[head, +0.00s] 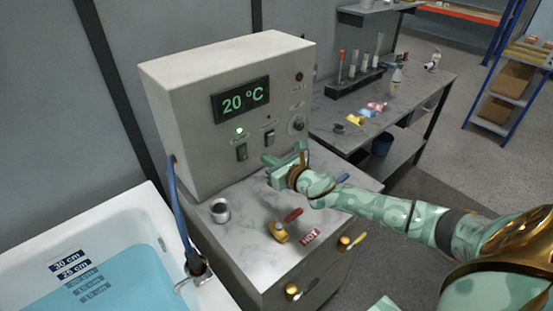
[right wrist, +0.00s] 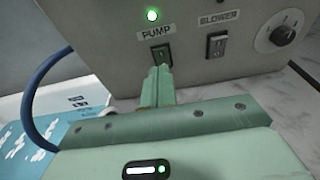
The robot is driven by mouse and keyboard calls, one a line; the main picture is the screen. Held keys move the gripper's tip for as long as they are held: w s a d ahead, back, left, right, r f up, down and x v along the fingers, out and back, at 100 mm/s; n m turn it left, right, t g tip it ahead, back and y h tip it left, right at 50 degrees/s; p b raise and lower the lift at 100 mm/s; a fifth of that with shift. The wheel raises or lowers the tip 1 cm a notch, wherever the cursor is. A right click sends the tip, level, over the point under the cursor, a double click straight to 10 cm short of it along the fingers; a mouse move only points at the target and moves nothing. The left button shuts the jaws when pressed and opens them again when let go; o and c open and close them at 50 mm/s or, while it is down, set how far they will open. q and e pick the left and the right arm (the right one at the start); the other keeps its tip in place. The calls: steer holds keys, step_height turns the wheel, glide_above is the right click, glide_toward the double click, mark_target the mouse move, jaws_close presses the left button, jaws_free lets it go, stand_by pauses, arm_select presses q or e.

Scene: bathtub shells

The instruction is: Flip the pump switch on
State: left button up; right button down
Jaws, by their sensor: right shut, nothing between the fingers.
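The pump switch (head: 242,152) is a dark rocker on the front of the pale control box (head: 190,85). It also shows under the PUMP label in the right wrist view (right wrist: 161,53). A green light (head: 240,131) above it is lit. My right gripper (head: 270,165) is shut and empty, pointing at the box just right of and below the switch in the head view. In the right wrist view its closed fingertips (right wrist: 162,70) overlap the switch's lower edge; the head view shows a gap beside it. My left gripper is not in view.
The blower switch (head: 269,138) and a knob (head: 297,125) sit right of the pump switch. A blue hose (head: 180,215) runs down to the water-filled bathtub (head: 140,205). A metal cup (head: 220,211) and a red-handled valve (head: 279,232) stand on the marble top.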

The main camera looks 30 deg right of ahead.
steer(key=s, duration=0.1)
steer(key=s+r, duration=0.1)
steer(key=s, duration=0.1)
steer(key=shift+s+d+r, duration=0.15)
steer(key=shift+d+r, duration=0.05)
steer(key=shift+r, duration=0.1)
steer(key=shift+a, duration=0.1)
